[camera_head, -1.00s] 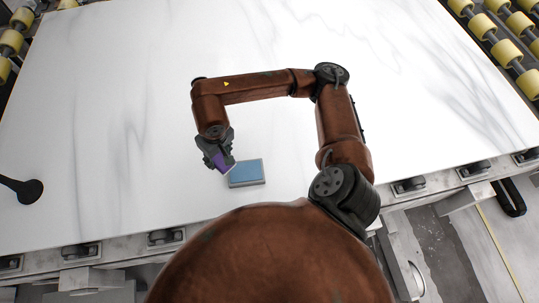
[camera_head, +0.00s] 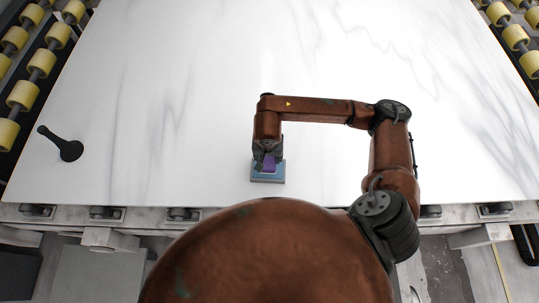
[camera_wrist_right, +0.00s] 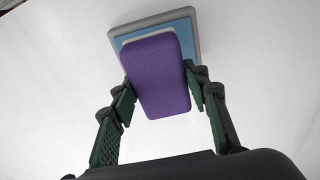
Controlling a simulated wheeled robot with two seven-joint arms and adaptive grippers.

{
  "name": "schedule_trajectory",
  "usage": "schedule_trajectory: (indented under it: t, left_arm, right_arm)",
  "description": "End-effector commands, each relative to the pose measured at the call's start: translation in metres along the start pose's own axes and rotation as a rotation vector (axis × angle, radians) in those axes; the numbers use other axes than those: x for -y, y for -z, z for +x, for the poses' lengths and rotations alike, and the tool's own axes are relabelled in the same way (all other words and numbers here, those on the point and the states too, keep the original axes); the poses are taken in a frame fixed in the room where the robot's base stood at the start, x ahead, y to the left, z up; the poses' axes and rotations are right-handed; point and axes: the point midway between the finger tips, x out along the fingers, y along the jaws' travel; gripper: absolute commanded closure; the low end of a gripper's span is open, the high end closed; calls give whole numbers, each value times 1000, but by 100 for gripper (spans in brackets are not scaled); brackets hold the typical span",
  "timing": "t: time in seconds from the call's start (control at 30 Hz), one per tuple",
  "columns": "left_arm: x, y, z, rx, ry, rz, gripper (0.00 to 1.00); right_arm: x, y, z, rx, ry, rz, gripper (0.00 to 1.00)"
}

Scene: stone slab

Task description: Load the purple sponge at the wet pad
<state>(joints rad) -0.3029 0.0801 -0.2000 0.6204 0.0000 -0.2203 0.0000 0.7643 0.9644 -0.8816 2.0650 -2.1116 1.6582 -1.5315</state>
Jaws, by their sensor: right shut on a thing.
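The purple sponge (camera_head: 270,161) is a block with a pale layer on its far face; it also shows large in the right wrist view (camera_wrist_right: 158,75). My right gripper (camera_head: 268,157) is shut on the sponge, with a finger at each side. The wet pad (camera_head: 268,177) is a blue rectangle in a grey tray on the white slab. In the wrist view the pad (camera_wrist_right: 184,28) lies behind the sponge, which hides much of it. The sponge is over the pad; I cannot tell whether they touch. My left gripper is not in view.
The white marbled slab (camera_head: 200,90) is wide and mostly clear. A black object with a handle (camera_head: 70,150) lies at its left. Yellow rollers (camera_head: 22,95) line the left and right sides. The slab's front edge is close below the pad.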

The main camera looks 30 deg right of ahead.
Motion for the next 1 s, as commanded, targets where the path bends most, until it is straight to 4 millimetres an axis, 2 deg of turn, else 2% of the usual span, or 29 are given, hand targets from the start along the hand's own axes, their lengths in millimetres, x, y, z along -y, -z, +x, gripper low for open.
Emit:
schedule_trajectory:
  t: [0.2,0.43,0.63,1.0]
  left_arm:
    - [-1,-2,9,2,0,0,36]
    - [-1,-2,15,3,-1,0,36]
    - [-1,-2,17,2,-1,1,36]
    - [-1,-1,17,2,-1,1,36]
  right_arm:
    - [-1,-4,25,3,-2,-2,77]
    - [0,-7,44,3,-1,-2,77]
    - [0,-8,50,1,0,-4,77]
    - [0,-8,51,0,0,-4,77]
